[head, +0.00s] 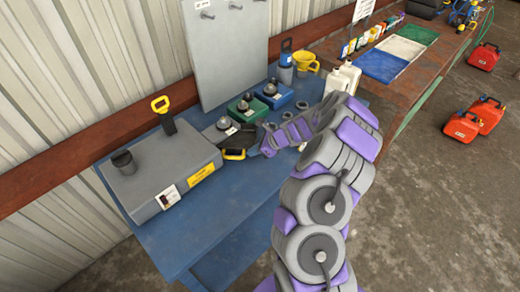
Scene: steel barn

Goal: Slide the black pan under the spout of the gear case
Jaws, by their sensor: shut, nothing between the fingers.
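The gear case (160,178) is a grey box on the left of the blue bench, with a black cap and a yellow-handled stick on top. I cannot make out its spout for certain. The black pan (240,140) appears to be the dark, low shape just right of the case, with a yellow-edged part at its front. My gripper (265,148) is shut and empty, low over the bench at the pan's right side. I cannot tell whether it touches the pan. My arm hides the bench to the right.
Blocks with grey knobs, one green (248,109) and one blue (271,94), stand behind the pan. White bottles (341,80) and a yellow funnel (305,62) are at the back right. A grey panel (228,48) rises behind. The blue bench's front (215,215) is clear.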

